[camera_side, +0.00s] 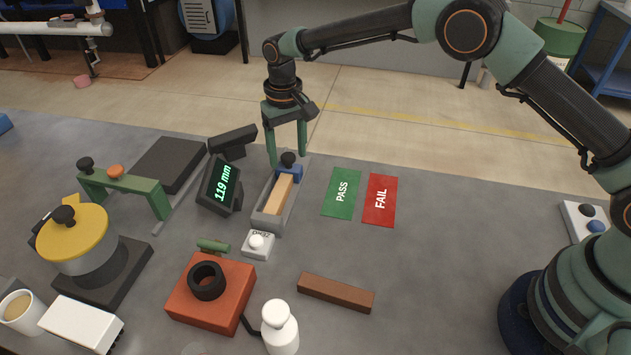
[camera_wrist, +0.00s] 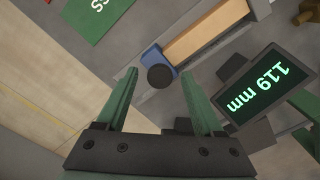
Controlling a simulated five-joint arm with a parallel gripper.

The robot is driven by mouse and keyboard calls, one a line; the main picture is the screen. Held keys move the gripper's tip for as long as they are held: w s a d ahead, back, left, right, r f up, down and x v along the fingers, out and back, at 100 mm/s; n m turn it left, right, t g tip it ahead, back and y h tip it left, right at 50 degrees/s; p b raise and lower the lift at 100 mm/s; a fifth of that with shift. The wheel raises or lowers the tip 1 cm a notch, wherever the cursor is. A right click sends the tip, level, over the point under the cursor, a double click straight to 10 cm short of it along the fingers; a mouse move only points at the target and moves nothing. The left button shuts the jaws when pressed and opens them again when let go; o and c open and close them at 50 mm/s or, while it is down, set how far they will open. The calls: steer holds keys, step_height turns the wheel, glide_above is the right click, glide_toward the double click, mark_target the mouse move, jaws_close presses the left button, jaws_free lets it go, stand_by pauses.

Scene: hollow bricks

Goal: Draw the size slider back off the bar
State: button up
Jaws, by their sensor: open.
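The size slider is a blue block (camera_side: 291,171) with a round black knob (camera_side: 288,158), at the far end of a grey trough (camera_side: 262,221). A tan bar (camera_side: 278,195) lies in the trough. The slider is at the bar's far end; I cannot tell whether they touch. In the wrist view the slider (camera_wrist: 153,54) and knob (camera_wrist: 160,77) are just beyond my fingertips, with the bar (camera_wrist: 205,30) behind. My gripper (camera_side: 288,158) is open, its green fingers spread around the knob or just above it. It also shows open in the wrist view (camera_wrist: 160,77). A display (camera_side: 222,184) reads 119 mm.
Green PASS (camera_side: 341,194) and red FAIL (camera_side: 380,201) cards lie right of the trough. A white ZERO button box (camera_side: 258,246) stands at its near end. A reddish-brown bar (camera_side: 336,293) lies in front.

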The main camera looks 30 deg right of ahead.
jaws_close()
stand_by(1.3)
